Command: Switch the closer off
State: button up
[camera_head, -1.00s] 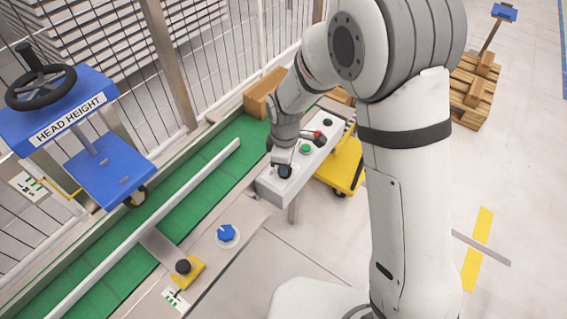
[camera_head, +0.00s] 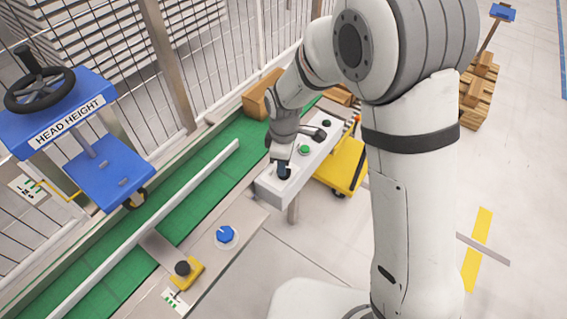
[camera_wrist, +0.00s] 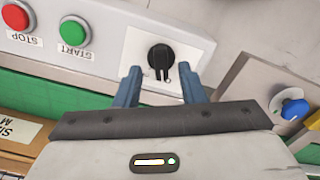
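A black rotary knob (camera_wrist: 160,57) sits on a white plate on the grey control box (camera_head: 268,188). Its grip bar points down in the wrist view, toward my gripper. Faint marks beside it are too small to read. In the head view the knob (camera_head: 284,174) shows at the near end of the box, partly covered by my gripper. My gripper (camera_wrist: 160,80) is open and empty. In the wrist view its two blue-grey fingertips lie to the left and right of the knob's lower edge. I cannot tell whether either touches it.
A green START button (camera_wrist: 74,32) and a red STOP button (camera_wrist: 16,17) are beside the knob. A blue knob (camera_head: 226,234) and a black button on a yellow base (camera_head: 184,268) are on the nearer panel. The green conveyor (camera_head: 205,180) runs alongside.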

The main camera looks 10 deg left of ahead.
notch_tip(320, 180, up, 6)
jog(key=shift+r, duration=0.1)
dwell(0.5)
jog(key=shift+d+r+p, duration=0.2)
jog(key=shift+d+p, duration=0.05)
jog(key=shift+p, duration=0.05)
jog(key=s+d+r+m+t+p, duration=0.1)
jog(key=s+d+r+m+p, duration=0.1)
jog(key=s+d+r+m, duration=0.2)
jog(key=s+d+r+m+p, duration=0.3)
jog(key=s+d+r+m, duration=0.2)
jog(key=d, duration=0.8)
jog(key=s+d+r+m+t+p, duration=0.1)
jog(key=s+d+r+m+p, duration=0.2)
jog(key=d+r+m, duration=0.6)
notch_tip(320, 180, up, 2)
jog(key=shift+s+d+t, duration=0.2)
jog(key=shift+s+t, duration=0.1)
jog(key=shift+s, duration=0.75)
